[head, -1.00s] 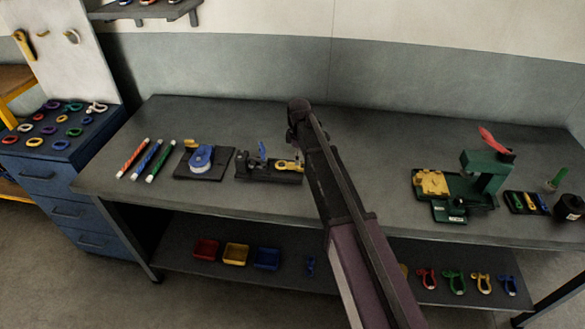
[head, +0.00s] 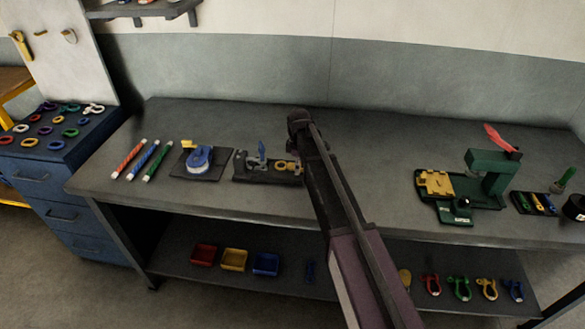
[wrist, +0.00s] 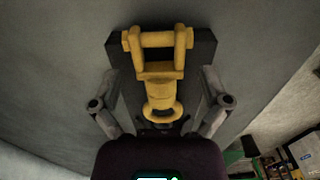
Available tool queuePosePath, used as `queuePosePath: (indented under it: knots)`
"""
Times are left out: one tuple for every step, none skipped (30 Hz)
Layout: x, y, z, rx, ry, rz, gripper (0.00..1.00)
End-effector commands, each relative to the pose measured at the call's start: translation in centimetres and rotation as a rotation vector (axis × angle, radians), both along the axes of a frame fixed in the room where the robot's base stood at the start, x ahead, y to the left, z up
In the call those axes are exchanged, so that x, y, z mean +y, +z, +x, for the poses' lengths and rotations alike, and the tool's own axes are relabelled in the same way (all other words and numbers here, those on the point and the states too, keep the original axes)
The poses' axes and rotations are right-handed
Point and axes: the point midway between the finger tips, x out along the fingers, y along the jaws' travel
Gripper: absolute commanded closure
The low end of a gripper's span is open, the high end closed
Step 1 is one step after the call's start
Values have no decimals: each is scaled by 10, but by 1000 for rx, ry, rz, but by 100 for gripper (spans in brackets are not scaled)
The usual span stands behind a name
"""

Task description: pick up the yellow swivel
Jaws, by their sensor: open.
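The yellow swivel (wrist: 160,88) is in the middle of the wrist view, with a fork-like end at the top and a ring at the bottom. In the head view the swivel (head: 283,166) shows on the right part of a dark fixture (head: 262,179) on the bench, partly hidden by my arm. My fingertips cannot be made out in the head view.
A blue tool on a dark plate (head: 180,173) and several striped rods lie left of the fixture. A green press (head: 489,180) stands at right on the bench (head: 390,150). The bench behind the fixture is clear. Bins and shackles sit on the lower shelf.

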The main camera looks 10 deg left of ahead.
Motion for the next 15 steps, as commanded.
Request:
queuePosePath:
  knots:
    - [0,0,0,0,0,0,3]
    - [0,0,0,0,0,0,3]
    - [0,0,0,0,0,0,3]
    - [0,0,0,0,0,0,3]
    - [0,0,0,0,0,0,3]
    - [0,0,0,0,0,0,3]
    - [0,0,0,0,0,0,3]
    - [0,0,0,0,0,0,3]
    - [0,0,0,0,0,0,3]
    - [0,0,0,0,0,0,6]
    - [0,0,0,0,0,0,15]
    - [0,0,0,0,0,0,27]
    - [0,0,0,0,0,0,36]
    - [0,0,0,0,0,0,45]
    - [0,0,0,0,0,0,57]
